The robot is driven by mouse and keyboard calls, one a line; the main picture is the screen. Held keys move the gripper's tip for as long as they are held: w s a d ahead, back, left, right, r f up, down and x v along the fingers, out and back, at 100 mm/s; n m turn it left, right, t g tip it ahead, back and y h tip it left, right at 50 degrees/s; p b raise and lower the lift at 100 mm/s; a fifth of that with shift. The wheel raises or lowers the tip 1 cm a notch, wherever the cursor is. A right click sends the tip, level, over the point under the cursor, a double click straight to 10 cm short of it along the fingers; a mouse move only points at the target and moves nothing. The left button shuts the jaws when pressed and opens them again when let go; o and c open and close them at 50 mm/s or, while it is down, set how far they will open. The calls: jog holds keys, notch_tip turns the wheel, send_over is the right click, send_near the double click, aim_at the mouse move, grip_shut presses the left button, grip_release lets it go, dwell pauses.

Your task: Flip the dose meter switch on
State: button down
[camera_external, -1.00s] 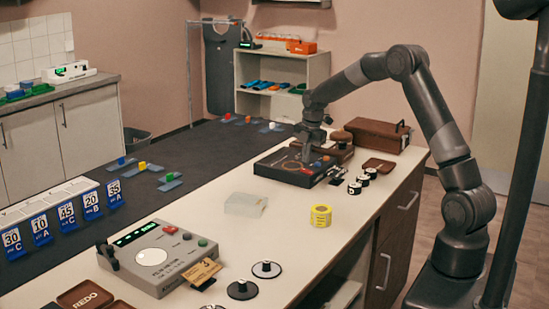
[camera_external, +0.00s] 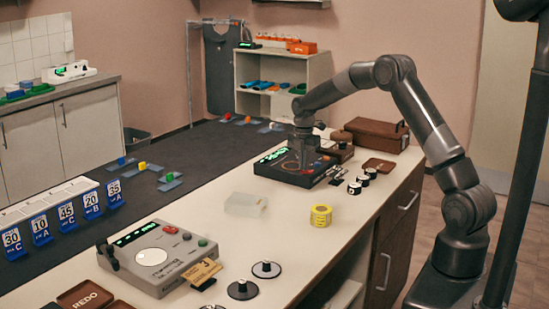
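A dark box-shaped meter (camera_external: 290,176), which I take to be the dose meter, sits at the far end of the white counter. Its display at the left shows lit green digits, and small red and blue parts show on its right side. My gripper (camera_external: 304,165) points down over the middle of the meter's top, at or very close to its surface. I cannot tell whether it touches. The switch itself cannot be made out; my gripper may hide it. The fingers are too small and dark to read.
A brown case (camera_external: 376,133) and a brown tray (camera_external: 379,165) stand right of the meter. Small black-and-white pots (camera_external: 362,181) stand in front. A clear block (camera_external: 245,204), yellow tape roll (camera_external: 320,215) and grey console (camera_external: 160,258) sit nearer. The counter between them is partly clear.

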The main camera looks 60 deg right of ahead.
jog(key=shift+f+g, duration=0.4)
jog(key=shift+f, duration=0.2)
jog(key=shift+s, duration=0.1)
jog(key=shift+s+r, duration=0.15)
jog(key=shift+s, duration=0.6)
notch_tip(320, 180, up, 15)
jog(key=w, duration=0.1)
jog(key=shift+w, duration=0.4)
